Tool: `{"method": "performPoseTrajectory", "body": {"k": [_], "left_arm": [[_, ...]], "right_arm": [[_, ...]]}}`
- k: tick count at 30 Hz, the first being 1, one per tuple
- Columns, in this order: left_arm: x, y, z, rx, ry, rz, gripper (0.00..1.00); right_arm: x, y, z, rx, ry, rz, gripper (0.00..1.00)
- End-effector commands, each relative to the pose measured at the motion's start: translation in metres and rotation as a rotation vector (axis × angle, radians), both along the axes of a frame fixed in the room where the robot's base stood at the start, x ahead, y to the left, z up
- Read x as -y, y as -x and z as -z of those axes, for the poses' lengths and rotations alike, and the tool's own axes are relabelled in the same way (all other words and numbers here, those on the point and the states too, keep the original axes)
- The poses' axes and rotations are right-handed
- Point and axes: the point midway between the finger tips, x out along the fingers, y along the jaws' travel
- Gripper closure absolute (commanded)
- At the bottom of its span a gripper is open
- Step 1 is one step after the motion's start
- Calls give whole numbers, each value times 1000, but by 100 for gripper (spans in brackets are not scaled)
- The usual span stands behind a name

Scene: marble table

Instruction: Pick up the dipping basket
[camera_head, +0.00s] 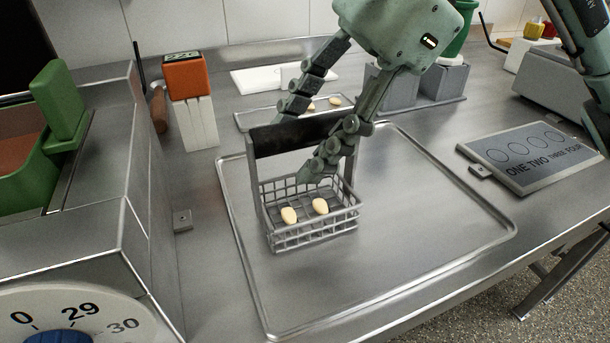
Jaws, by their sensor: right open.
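The dipping basket (312,229) is a grey wire basket with a tall black handle bar (292,136). It stands upright on a metal tray (420,262), and two pale oval pieces (320,206) lie in it. My right gripper (294,146) comes from above, with its fingers open on either side of the handle bar. One finger is behind the bar and the other in front, reaching down toward the basket. I cannot tell whether either finger touches the bar. My left gripper is not in view.
A green container (62,110) and a dial (62,316) are at the left. An orange-topped block (188,78) stands behind the tray. A labelled plate (530,156) lies at the right. A second small tray (254,117) is behind the basket. The tray's right half is clear.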

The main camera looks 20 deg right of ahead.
Motion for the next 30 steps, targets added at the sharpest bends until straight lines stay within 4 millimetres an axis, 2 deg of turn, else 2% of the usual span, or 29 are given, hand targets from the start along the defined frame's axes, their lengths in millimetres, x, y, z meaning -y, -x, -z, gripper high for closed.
{"method": "performPoseTrajectory", "body": {"k": [7, 19, 30], "left_arm": [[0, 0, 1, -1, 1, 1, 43], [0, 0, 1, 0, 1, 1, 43], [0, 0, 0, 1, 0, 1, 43]], "right_arm": [[-1, -1, 1, 2, -1, 1, 52], [-1, -1, 1, 2, -1, 0, 100], [-1, -1, 1, 3, -2, 0, 100]]}}
